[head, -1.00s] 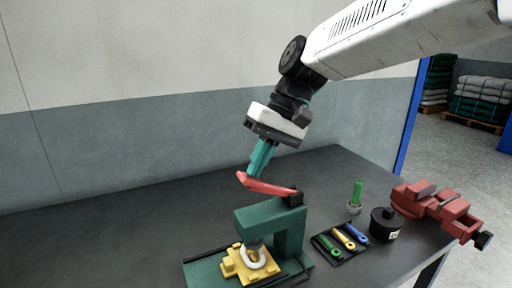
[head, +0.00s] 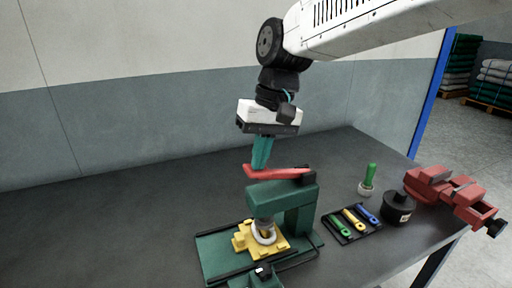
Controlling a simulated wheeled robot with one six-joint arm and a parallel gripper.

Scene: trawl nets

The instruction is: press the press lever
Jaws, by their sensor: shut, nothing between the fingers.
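The red press lever (head: 282,173) sits on top of the green press (head: 296,205), lying nearly level, with its pivot end at the right. My gripper (head: 258,168) is shut and points down at the lever's left, free end. The teal fingertips meet the lever's end in the picture; whether they touch it I cannot tell. Under the press head lies a white ring (head: 264,236) in a yellow fixture (head: 280,243) on the green base.
A black tray (head: 352,224) with green, yellow and blue tools lies right of the press. The table's left side is clear.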

